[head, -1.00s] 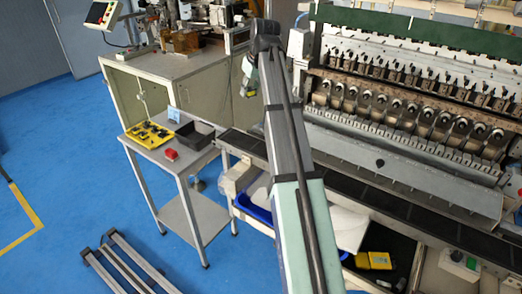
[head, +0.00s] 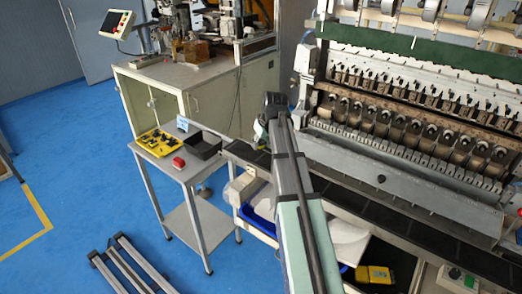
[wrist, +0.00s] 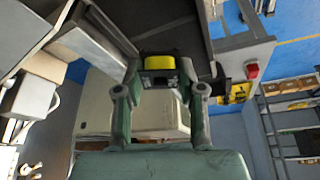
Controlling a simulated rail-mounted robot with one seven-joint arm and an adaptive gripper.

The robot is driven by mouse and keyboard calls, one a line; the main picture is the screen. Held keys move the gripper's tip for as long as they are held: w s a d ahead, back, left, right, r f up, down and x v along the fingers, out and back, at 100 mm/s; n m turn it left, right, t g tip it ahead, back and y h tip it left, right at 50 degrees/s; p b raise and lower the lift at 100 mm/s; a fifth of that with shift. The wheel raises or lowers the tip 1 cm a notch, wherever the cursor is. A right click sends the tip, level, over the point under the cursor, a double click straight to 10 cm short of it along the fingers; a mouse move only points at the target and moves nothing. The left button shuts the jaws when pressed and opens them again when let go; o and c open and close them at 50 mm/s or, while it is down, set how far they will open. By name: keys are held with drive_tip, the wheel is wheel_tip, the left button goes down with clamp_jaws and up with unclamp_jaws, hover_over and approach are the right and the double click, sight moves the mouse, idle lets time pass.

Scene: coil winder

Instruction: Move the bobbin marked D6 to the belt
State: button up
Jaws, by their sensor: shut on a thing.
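In the wrist view, my gripper (wrist: 160,85) is shut on a bobbin (wrist: 159,64) with a yellow winding and a dark part below it. No D6 mark can be read on it. The belt (head: 400,207) is a long dark strip along the front of the winding machine. In the wrist view, the dark belt surface (wrist: 165,22) lies beyond the held bobbin. In the head view, my gripper (head: 260,130) is near the belt's left end, mostly hidden by my arm.
A side table (head: 165,163) left of the belt holds a yellow tray (head: 158,141) with dark pieces, a red item (head: 178,162) and a dark bin (head: 203,144). The winding machine (head: 420,125) rises behind the belt. A yellow item (head: 375,274) lies in a bin below.

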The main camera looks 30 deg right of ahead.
sight(261, 159)
drive_tip(key=shift+f+p, duration=0.4)
drive_tip(key=shift+f, duration=1.85)
drive_tip(key=shift+f, duration=0.2)
drive_tip(key=o, duration=1.1)
drive_tip(key=shift+c, duration=0.2)
drive_tip(key=shift+r, duration=0.1)
drive_tip(key=b+v, duration=0.2)
drive_tip(key=v, duration=1)
drive_tip(key=shift+r, duration=0.15)
